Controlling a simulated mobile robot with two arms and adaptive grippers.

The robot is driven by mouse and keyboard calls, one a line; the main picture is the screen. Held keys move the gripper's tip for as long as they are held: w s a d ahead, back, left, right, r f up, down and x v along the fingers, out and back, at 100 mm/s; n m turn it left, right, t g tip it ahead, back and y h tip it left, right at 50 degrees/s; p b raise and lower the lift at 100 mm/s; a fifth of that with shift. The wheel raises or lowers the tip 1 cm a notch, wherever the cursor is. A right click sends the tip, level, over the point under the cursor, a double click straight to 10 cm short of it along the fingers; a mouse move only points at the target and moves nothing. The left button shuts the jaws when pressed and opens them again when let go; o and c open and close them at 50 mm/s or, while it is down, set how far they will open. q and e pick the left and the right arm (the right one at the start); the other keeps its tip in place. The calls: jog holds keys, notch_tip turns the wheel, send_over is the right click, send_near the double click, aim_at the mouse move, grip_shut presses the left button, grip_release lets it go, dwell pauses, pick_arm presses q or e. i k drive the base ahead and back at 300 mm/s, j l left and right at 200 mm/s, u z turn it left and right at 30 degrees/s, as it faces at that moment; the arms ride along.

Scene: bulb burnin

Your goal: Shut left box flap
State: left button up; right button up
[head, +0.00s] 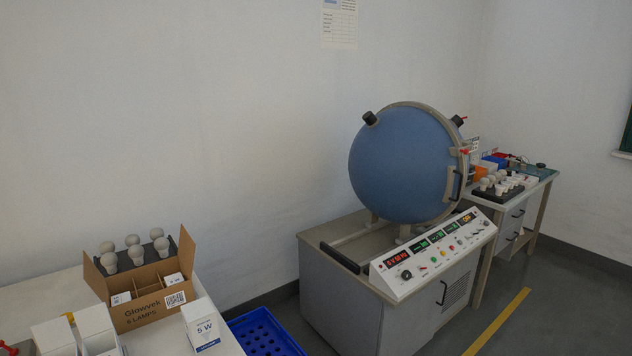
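The brown cardboard box (140,314), printed "Glowvek 4 LAMPS", stands open on the white table at the lower left. Its left flap (95,279) stands up, tilted outward. Its right flap (187,252) also stands up. Inside are cardboard dividers and small white cartons, one at the left (121,298) and at least one at the right (173,280); some compartments look empty. Neither of my grippers is in view.
Behind the box, several bulbs (133,250) stand in a dark holder. White cartons stand at its left front (97,325) and right front (202,325). A blue crate (262,335) is beside the table. A blue sphere (400,165) tops a grey cabinet further right.

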aim_at(95, 279)
jog(key=j, duration=0.55)
jog(key=i+j+u, duration=0.1)
jog(key=j, duration=0.5)
jog(key=i+j, duration=0.1)
jog(key=j, duration=0.45)
jog(key=j+u, duration=0.1)
jog(key=j, duration=0.5)
jog(key=i+j, duration=0.15)
jog(key=j, duration=0.4)
